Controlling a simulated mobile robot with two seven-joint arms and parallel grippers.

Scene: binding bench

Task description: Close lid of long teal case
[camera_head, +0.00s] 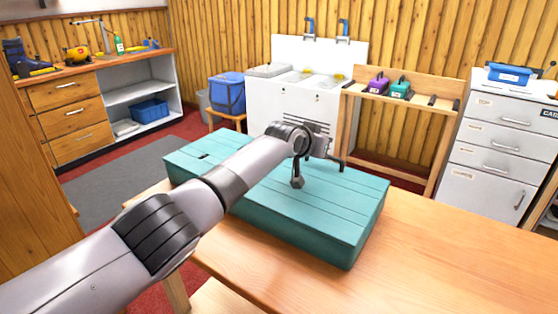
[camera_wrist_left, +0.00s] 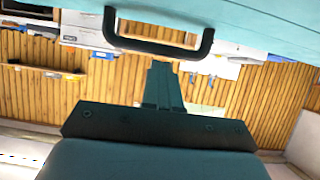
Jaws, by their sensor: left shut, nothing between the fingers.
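The long teal case (camera_head: 330,210) lies on the wooden table in the head view. Its broad plank-lined top lies flat, and I see no open gap along the edges that show. My left gripper (camera_head: 318,148) is low over the top of the case, towards its far right part. In the left wrist view, the gripper (camera_wrist_left: 165,70) is shut and empty. A dark handle (camera_wrist_left: 155,46) attached to the teal surface is just ahead of the fingertips. Whether they touch is unclear. My arm hides part of the case top. My right gripper is out of view.
The wooden table (camera_head: 450,255) is clear to the right of the case. Behind it stand a white sink unit (camera_head: 290,110), a wooden rack (camera_head: 440,90) with small purple and teal cases, and a grey drawer cabinet (camera_head: 495,155). A wooden drawer bench (camera_head: 65,100) stands at the left.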

